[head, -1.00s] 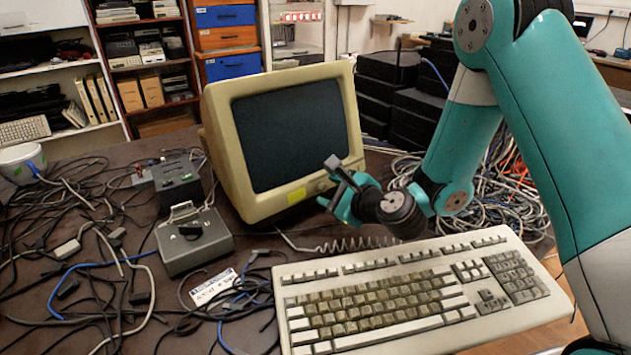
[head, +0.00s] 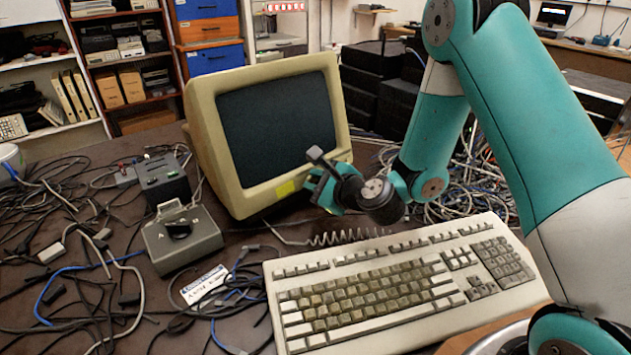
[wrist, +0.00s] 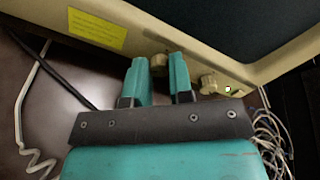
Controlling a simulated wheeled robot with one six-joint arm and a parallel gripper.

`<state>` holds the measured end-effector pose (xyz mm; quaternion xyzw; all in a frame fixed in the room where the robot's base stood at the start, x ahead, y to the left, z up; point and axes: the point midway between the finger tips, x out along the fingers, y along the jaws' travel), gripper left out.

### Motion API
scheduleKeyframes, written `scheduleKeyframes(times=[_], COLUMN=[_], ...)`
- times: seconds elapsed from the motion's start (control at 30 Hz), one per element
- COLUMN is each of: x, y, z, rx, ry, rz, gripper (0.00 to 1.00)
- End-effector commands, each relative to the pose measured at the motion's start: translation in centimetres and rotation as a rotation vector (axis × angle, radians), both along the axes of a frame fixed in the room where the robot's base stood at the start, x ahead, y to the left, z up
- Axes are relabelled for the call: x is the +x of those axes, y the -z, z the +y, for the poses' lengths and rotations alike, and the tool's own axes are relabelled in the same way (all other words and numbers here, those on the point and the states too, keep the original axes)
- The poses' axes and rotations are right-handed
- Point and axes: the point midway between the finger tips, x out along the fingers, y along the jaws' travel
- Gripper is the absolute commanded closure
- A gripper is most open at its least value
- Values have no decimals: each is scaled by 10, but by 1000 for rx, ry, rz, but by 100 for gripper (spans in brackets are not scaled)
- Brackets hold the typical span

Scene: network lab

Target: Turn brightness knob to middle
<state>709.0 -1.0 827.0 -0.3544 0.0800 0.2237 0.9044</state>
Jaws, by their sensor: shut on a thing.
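The beige monitor (head: 195,130) stands tilted on the table with a dark screen. My gripper (head: 314,184) is at its lower front edge, right of the yellow label (head: 287,187). In the wrist view, two beige knobs sit on the monitor's lower bezel. The left knob (wrist: 158,62) is between the fingers of my gripper (wrist: 159,66), which is shut on it. The right knob (wrist: 208,83) is free, just outside the right finger. I cannot tell by any marking which knob is brightness. In the head view the gripper hides the knobs.
A keyboard (head: 400,290) lies in front of the monitor, below my arm. A grey switch box (head: 180,240) and tangled cables (head: 70,260) cover the left of the table. A coiled cord (head: 345,237) runs between keyboard and monitor. A small light (wrist: 228,89) is beside the right knob.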

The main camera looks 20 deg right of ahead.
Motion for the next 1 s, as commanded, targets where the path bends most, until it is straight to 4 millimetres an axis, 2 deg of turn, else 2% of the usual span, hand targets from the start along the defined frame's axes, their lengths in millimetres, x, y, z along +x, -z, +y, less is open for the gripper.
scheduleKeyframes(times=[0.37,1.0], x=[0,1], y=[-4,-6], z=[1,0], rx=[169,704], ry=[55,232], rz=[68,281], gripper=[100,100])
